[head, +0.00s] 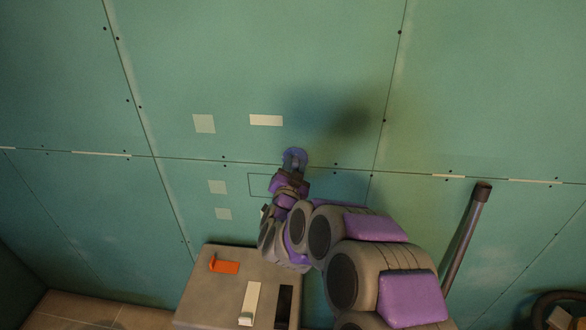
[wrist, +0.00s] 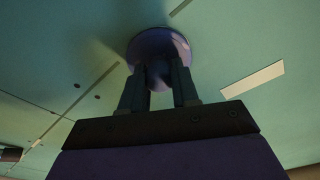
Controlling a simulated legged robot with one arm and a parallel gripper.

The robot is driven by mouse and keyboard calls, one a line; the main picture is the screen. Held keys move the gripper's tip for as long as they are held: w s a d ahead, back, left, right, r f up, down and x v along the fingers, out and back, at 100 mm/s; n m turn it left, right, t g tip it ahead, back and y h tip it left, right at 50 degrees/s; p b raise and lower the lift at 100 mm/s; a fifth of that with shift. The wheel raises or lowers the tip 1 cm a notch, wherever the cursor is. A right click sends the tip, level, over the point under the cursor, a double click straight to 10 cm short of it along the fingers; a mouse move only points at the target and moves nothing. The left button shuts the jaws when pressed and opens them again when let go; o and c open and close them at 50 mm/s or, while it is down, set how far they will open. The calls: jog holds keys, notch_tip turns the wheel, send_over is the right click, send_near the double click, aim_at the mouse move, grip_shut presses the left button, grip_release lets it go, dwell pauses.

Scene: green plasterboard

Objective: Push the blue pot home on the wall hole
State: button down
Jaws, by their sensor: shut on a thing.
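The blue pot (head: 295,157) is a small round blue piece at the end of my arm, in front of the green wall. In the wrist view the pot (wrist: 160,42) shows as a dark blue disc with a narrower part between the fingers. My gripper (wrist: 159,75) is shut on that narrower part; in the head view my gripper (head: 291,174) sits just below the pot. The wall hole is not visible; the pot or arm may hide it. I cannot tell whether the pot touches the wall.
Pale patches (head: 266,120) and a thin drawn rectangle mark the wall. A grey box-like stand (head: 215,290) below holds an orange piece (head: 225,265) and a cream piece (head: 250,302). A dark pole (head: 467,238) leans at the right. The upper wall is clear.

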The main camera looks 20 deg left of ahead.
jog(key=c, duration=0.8)
grip_release()
jog(key=v, duration=1.7)
jog(key=shift+s+a+p, duration=0.1)
jog(key=shift+s+p, duration=0.05)
jog(key=shift+p, duration=0.2)
